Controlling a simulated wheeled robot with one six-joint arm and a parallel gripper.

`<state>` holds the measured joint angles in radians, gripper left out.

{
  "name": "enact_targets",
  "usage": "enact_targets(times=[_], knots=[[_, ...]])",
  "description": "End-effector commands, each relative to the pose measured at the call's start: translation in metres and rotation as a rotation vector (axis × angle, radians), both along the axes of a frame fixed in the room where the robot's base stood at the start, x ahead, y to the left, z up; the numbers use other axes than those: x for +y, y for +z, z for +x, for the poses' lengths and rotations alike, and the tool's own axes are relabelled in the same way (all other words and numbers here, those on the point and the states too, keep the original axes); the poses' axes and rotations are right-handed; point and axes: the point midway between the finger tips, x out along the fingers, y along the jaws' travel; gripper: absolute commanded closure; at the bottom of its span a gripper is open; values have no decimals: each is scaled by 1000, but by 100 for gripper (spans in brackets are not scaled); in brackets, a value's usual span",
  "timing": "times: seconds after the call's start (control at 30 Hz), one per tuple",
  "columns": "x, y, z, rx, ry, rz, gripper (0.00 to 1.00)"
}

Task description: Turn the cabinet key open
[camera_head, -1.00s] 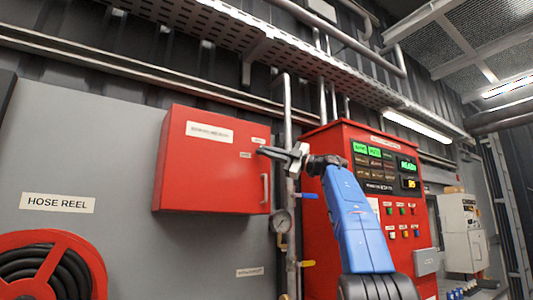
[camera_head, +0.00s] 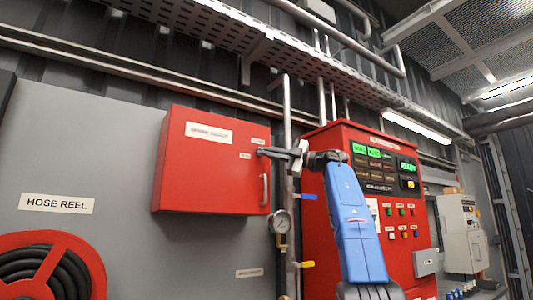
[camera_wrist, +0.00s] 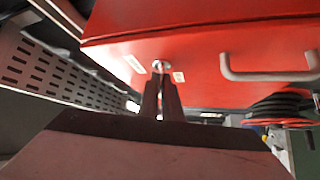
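The red cabinet (camera_head: 215,170) hangs on the grey wall at centre-left in the head view. Its front also fills the upper part of the wrist view (camera_wrist: 210,60). A round metal lock with the key (camera_wrist: 160,66) sits on the cabinet face, near the upper middle of the wrist view. My gripper (camera_head: 264,151) reaches to the upper right of the cabinet front. In the wrist view, my gripper's dark fingers (camera_wrist: 162,80) are close together at the key, with a narrow gap between them. They appear shut on it; the fingertips hide most of the key.
The cabinet's handle (camera_head: 265,189) is just below my gripper. A vertical pipe with a gauge (camera_head: 280,222) runs close to the right. The red pump control panel (camera_head: 350,215) stands behind my blue arm. A hose reel (camera_head: 50,270) is at lower left.

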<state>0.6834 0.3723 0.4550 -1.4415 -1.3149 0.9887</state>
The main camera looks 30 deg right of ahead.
Motion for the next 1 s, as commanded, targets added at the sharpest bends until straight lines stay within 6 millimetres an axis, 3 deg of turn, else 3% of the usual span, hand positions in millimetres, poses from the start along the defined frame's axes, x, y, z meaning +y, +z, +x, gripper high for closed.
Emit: enact_targets(times=[0.07,0.1,0.17,0.57,1.0], knots=[[1,-1,0,2,3,-1,100],[1,-1,0,2,3,-1,88],[1,-1,0,1,3,-1,77],[-4,-1,-4,1,1,0,77],[-57,-22,-57,1,-3,1,77]])
